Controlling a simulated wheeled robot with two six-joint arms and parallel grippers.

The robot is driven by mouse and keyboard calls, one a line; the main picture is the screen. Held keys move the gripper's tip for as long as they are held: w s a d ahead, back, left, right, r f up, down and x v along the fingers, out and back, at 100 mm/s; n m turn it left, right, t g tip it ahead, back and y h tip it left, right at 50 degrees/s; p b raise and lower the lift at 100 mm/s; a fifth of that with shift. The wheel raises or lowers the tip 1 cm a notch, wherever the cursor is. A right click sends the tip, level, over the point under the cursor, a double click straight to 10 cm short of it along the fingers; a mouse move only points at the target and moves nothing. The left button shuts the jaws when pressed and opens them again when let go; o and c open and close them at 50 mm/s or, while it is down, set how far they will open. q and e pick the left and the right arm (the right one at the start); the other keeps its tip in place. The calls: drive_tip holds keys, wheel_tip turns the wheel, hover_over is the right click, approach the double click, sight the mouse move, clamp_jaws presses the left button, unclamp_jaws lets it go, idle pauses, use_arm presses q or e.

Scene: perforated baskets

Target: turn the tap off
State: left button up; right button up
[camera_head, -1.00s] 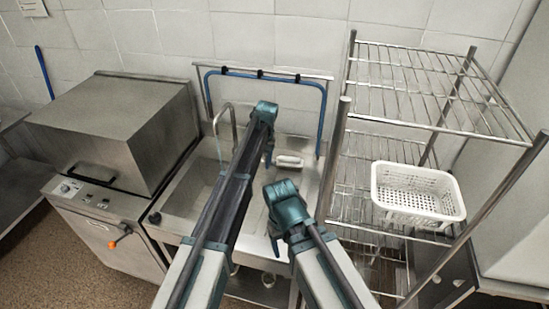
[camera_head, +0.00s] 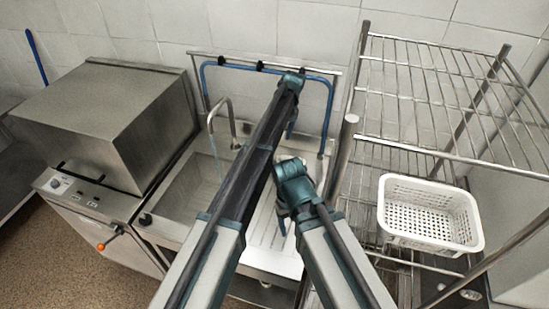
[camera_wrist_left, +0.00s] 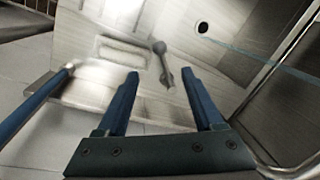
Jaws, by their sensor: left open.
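The curved metal tap (camera_head: 232,120) stands at the back of the sink (camera_head: 165,205). A thin pale stream of water (camera_head: 216,150) falls from its spout; the stream also shows in the left wrist view (camera_wrist_left: 270,65). My left gripper (camera_head: 291,130) is over the back of the sink's drainboard, right of the spout. In the left wrist view my left gripper (camera_wrist_left: 160,74) is open and empty. A small grey lever (camera_wrist_left: 161,55) with a round end appears between and beyond its fingertips; I cannot tell contact. My right gripper (camera_head: 282,222) hangs over the drainboard, its jaws unclear.
A blue pipe rail (camera_head: 328,110) runs behind the sink and shows at left in the left wrist view (camera_wrist_left: 40,98). A wire rack (camera_head: 440,85) stands close on the right, with a white perforated basket (camera_head: 432,238) on a lower shelf. A steel dishwasher (camera_head: 105,115) stands on the left.

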use_arm(q)
drive_tip(key=a+f+b, duration=0.1)
drive_tip(key=f+b, duration=0.8)
drive_tip(key=a+f+b, duration=0.1)
drive_tip(key=f+b, duration=0.3)
drive_tip(key=shift+s+a+f, duration=0.3)
use_arm(e)
wheel_tip(320, 180, down, 14)
drive_tip(key=shift+r, duration=0.2)
use_arm(q)
clamp_jaws()
idle(0.4)
